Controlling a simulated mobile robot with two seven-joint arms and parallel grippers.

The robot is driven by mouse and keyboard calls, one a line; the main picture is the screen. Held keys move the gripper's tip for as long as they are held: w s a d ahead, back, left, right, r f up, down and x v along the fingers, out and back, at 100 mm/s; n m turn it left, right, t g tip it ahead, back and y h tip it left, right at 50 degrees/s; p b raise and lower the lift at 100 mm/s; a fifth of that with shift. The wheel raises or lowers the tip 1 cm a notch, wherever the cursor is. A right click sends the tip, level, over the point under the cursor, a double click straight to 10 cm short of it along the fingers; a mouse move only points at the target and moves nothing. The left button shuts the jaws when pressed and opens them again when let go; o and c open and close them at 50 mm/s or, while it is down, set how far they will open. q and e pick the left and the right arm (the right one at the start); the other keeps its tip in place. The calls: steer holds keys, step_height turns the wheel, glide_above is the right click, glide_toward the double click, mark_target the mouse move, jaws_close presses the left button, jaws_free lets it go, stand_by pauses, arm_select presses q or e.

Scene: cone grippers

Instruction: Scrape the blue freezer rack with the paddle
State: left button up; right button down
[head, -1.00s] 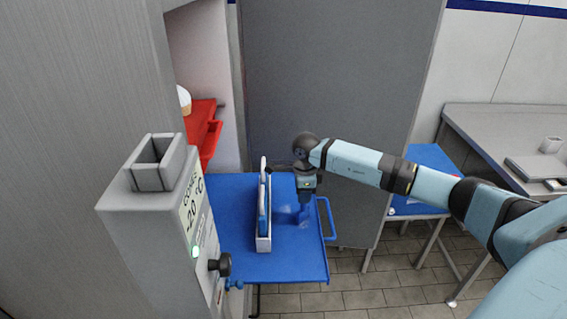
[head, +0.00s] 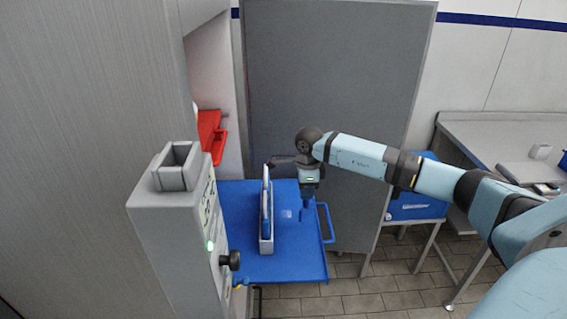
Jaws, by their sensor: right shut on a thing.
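The blue freezer rack (head: 285,262) is a flat blue shelf that sticks out of the freezer, with a blue handle on its right edge. A small pale patch (head: 287,213) shows on its surface. My right gripper (head: 309,202) points down over the right part of the rack, shut on a blue paddle (head: 308,213). The paddle is mostly hidden by the gripper and blends with the rack, so I cannot tell whether it touches the surface. My left gripper is not in view.
A narrow white holder (head: 266,246) with upright blue and white pieces stands on the rack, left of my gripper. A red rack (head: 212,140) is behind. The grey freezer post (head: 175,235) with a knob is at the front left. A grey door panel (head: 335,75) stands behind.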

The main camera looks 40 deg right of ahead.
steer(key=shift+r+p, duration=0.3)
steer(key=shift+r, duration=0.65)
